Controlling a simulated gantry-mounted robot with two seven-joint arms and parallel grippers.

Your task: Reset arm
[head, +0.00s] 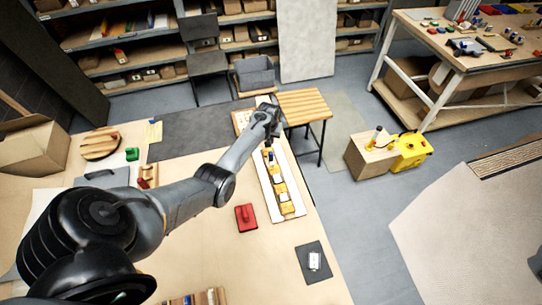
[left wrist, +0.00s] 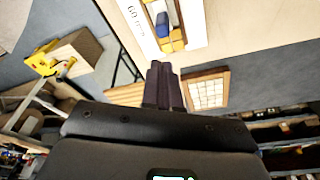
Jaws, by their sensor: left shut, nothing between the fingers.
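My left arm reaches in from the lower left of the head view, with its gripper (head: 268,143) over the far end of a white panel strip (head: 291,182) bearing several yellow tiles (head: 281,188). In the left wrist view the dark fingers (left wrist: 163,84) are together with nothing between them. Beyond them the white panel (left wrist: 137,22) shows, with printed lettering, a yellow tile (left wrist: 178,38) and a blue piece (left wrist: 162,23). My right gripper is in neither view.
A slatted stool (head: 305,104) and a yellow machine (head: 411,151) stand beyond the bench edge.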

